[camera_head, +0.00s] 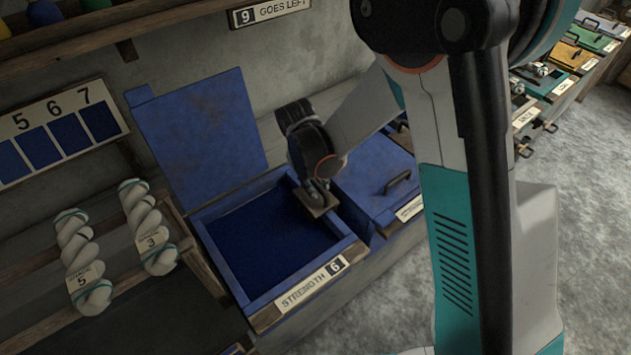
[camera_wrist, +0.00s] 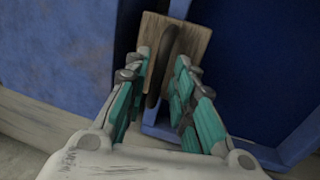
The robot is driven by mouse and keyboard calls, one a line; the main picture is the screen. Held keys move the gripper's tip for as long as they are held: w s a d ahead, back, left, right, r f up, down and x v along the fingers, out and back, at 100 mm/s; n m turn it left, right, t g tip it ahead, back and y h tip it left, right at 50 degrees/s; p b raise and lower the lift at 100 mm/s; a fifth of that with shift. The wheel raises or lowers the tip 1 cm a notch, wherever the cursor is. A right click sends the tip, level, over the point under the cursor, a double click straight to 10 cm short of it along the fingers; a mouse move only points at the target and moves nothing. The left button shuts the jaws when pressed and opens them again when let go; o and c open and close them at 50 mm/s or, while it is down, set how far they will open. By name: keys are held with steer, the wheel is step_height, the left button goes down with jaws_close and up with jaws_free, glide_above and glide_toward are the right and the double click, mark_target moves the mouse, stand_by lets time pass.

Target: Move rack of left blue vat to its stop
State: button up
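The left blue vat (camera_head: 228,288) stands open, its blue lid (camera_head: 205,130) raised against the wall. Its front label reads STRENGTH 6, and the inside is dark blue. A small wooden block (camera_head: 318,207) sits at the vat's right rim, under my gripper (camera_head: 316,188). In the wrist view this wooden block (camera_wrist: 195,42) carries a dark upright grip (camera_wrist: 163,68). My gripper's fingers (camera_wrist: 164,62) stand on both sides of the grip, with a visible gap to each side. The rest of the rack cannot be made out in the dark vat.
A closed blue vat (camera_head: 375,165) with a black handle adjoins on the right. More coloured vats (camera_head: 570,55) line the far right. Grey floor is open at the right.

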steer(key=shift+r, duration=0.1)
step_height(320, 180, up, 12)
steer(key=s+a, duration=0.1)
steer(key=a, duration=0.1)
steer(key=shift+s, duration=0.15)
stand_by(0.4)
